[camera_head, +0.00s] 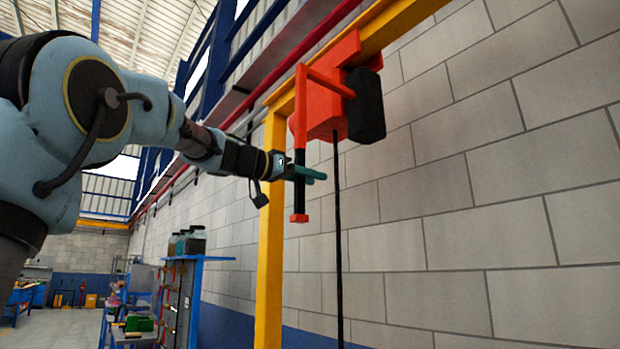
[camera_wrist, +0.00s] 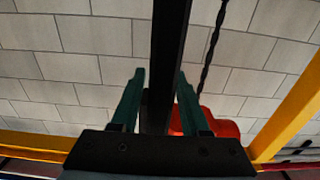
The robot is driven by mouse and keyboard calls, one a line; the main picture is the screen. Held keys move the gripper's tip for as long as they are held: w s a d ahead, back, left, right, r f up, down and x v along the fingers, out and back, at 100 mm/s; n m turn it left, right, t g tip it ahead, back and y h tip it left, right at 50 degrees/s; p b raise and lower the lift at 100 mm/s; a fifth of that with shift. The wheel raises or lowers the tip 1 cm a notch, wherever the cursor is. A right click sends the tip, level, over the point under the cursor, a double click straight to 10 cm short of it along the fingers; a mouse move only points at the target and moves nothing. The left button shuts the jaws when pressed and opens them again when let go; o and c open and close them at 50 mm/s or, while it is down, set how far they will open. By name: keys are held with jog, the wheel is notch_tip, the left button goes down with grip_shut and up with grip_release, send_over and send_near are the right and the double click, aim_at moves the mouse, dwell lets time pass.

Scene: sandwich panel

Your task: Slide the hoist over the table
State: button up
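The hoist (camera_head: 325,105) is an orange-red body with a black block (camera_head: 366,104), hanging under a yellow overhead rail (camera_head: 385,28). A red arm on it carries an upright handle with a black grip (camera_head: 299,160) and a red foot. My gripper (camera_head: 312,173) is at the black grip, its teal fingers reaching past it. In the wrist view the black bar (camera_wrist: 172,40) runs between the two fingers of my gripper (camera_wrist: 161,78). A small gap shows beside the left finger, so the fingers look open around the bar. The right finger's contact is unclear. The table is not clearly identifiable.
A yellow post (camera_head: 270,240) stands left of the handle. A black cable (camera_head: 338,240) hangs from the hoist. A grey block wall (camera_head: 480,210) is close behind. A blue rack (camera_head: 190,300) with jars on top (camera_head: 190,243) stands farther back at the left.

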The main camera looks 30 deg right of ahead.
grip_shut()
dwell(1.1)
